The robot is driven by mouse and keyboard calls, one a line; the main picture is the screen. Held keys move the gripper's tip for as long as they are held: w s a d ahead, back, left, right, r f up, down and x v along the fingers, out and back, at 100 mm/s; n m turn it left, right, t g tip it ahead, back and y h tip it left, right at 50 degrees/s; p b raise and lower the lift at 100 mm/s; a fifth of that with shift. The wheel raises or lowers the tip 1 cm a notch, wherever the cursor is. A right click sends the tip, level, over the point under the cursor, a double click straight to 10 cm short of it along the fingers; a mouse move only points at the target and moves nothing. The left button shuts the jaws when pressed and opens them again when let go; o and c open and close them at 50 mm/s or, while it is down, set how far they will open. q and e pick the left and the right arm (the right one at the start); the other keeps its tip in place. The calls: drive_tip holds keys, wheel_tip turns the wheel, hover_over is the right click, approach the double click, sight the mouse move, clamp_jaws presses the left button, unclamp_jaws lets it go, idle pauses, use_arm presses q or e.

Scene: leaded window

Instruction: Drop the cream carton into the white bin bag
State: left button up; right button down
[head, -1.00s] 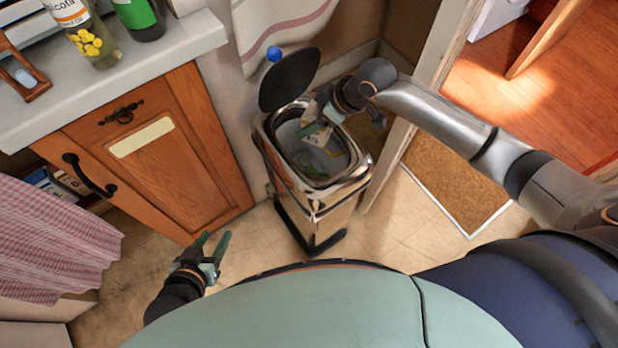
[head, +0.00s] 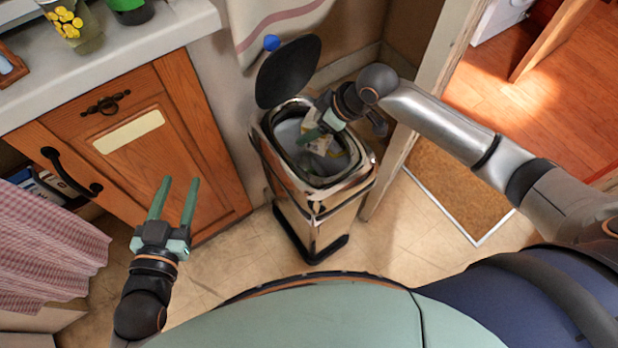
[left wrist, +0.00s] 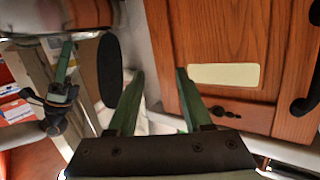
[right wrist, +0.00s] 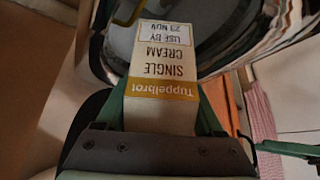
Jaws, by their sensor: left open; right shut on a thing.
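The cream carton (right wrist: 162,80) is cream-coloured with a yellow band and the words "Single Cream", filling the middle of the right wrist view. My right gripper (right wrist: 165,105) is shut on it. In the head view, my right gripper (head: 318,130) holds the carton (head: 318,144) over the open mouth of the metal bin, partly hidden by the fingers. The white bin bag (head: 285,133) lines the bin; its inside shows only in part. My left gripper (head: 176,200) is open and empty, in front of the wooden cupboard.
The metal pedal bin (head: 318,205) stands on the tiled floor with its dark round lid (head: 288,72) raised. A wooden cupboard (head: 150,150) and counter are at left. A door frame (head: 440,70) stands right of the bin, close to my right arm.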

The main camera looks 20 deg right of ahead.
drive_tip(key=shift+f+b, duration=0.35)
drive_tip(key=shift+b, duration=0.05)
use_arm(q)
wheel_tip(320, 180, up, 7)
drive_tip(key=m+t+h, duration=0.1)
drive_tip(key=t, duration=0.2)
drive_tip(key=shift+w+d, duration=0.15)
drive_tip(key=shift+w, duration=0.2)
use_arm(e)
unclamp_jaws()
drive_tip(key=shift+f, duration=0.1)
